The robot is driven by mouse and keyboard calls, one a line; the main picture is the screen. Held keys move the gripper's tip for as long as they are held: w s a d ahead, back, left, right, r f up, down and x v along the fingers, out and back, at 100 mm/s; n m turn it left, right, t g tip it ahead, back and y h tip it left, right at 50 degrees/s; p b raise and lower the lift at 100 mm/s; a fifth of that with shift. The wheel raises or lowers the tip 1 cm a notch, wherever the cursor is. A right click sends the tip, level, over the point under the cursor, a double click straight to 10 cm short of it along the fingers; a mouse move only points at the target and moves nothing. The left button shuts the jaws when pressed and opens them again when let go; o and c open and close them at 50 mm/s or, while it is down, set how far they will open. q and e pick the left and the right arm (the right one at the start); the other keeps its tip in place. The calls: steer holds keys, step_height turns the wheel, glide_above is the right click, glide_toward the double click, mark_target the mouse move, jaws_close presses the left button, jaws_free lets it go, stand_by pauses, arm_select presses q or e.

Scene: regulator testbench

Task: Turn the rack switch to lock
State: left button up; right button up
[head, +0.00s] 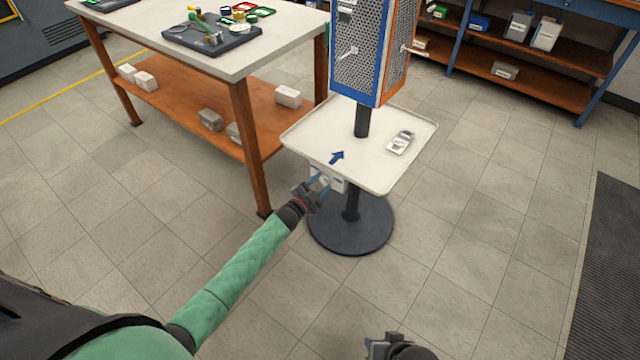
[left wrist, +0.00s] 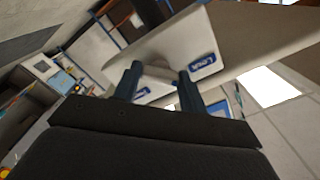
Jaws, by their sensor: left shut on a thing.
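The rack switch (head: 337,184) is a small white box at the front left edge of the white stand tray (head: 375,172). A blue arrow (head: 337,156) shows on the tray just above it. My left gripper (head: 320,183) is at the switch, shut on its knob. In the left wrist view, the two dark blue fingers (left wrist: 160,72) stand on either side of the pale knob. A blue "Lock" label (left wrist: 202,62) is on the white panel to the right of the fingers. A second blue label shows lower left, unreadable. My right gripper (head: 382,346) is partly in view at the bottom.
A perforated blue and orange rack post (head: 365,45) stands above the tray. A small grey device (head: 401,142) lies on the tray. A workbench (head: 235,65) with a dark tray is at the left. Shelves are at the back right. Floor in front is clear.

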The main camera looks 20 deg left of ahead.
stand_by(0.3)
arm_select(q)
steer(key=o, duration=1)
steer(key=shift+s+a, duration=0.1)
steer(key=shift+b+v, duration=0.4)
steer(key=shift+v, duration=3.4)
arm_select(e)
steer(key=shift+w+a+f, duration=0.15)
steer(key=shift+f, duration=1.5)
steer(key=shift+w+r, duration=0.1)
steer(key=shift+r, duration=0.15)
